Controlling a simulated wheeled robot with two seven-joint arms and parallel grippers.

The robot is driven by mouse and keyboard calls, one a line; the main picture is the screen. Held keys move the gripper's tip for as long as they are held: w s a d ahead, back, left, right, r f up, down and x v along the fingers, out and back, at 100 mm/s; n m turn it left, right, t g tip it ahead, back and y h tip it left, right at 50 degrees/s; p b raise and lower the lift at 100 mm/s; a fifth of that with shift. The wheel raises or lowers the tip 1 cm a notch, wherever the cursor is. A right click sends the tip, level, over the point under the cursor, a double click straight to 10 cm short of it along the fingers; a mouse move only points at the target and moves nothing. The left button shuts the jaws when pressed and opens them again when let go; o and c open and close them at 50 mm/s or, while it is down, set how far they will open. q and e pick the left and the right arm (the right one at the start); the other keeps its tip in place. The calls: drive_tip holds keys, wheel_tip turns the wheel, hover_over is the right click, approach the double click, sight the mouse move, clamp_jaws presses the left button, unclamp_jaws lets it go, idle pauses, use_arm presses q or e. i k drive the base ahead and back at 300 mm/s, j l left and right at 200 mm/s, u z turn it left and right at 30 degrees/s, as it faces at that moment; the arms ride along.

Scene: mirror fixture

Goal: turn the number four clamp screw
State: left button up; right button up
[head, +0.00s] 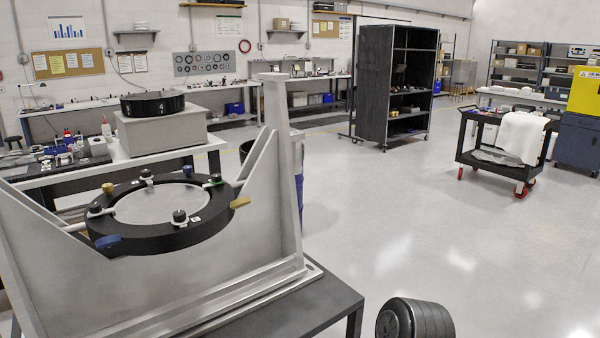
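The mirror fixture is a black ring (140,243) held in a pale grey upright frame (70,290). A round, pale mirror-like face (150,205) shows inside the ring. Several clamp screws with dark knobs sit around the ring: a front one (180,216), a left one (95,210), a back one (147,175) and a right one (216,179). A small white tag (196,219) is beside the front screw. The numbers are too small to read, so I cannot tell which screw is number four. Neither of my grippers is in view.
Blue (108,241) and yellow (239,202) tabs stick out from the ring. The frame stands on a dark table (300,305). Behind it, a grey box (160,132) carries a black disc (152,103). A black cart (505,150) stands right. The middle floor is clear.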

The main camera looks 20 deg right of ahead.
sight(216, 178)
drive_tip(key=z, duration=0.15)
drive_tip(key=l+u, duration=0.15)
drive_tip(key=u, duration=0.3)
drive_tip(key=l+u, duration=0.2)
drive_tip(key=u, duration=0.3)
drive_tip(key=l+u, duration=0.2)
drive_tip(key=u, duration=0.25)
drive_tip(key=l+u, duration=0.2)
drive_tip(key=u, duration=0.3)
drive_tip(key=k+l+u, duration=0.15)
drive_tip(key=l, duration=0.3)
drive_tip(key=k+l+u, duration=0.2)
drive_tip(key=l, duration=0.25)
drive_tip(key=k+l+u, duration=0.15)
drive_tip(key=k+l, duration=0.15)
drive_tip(key=l, duration=0.1)
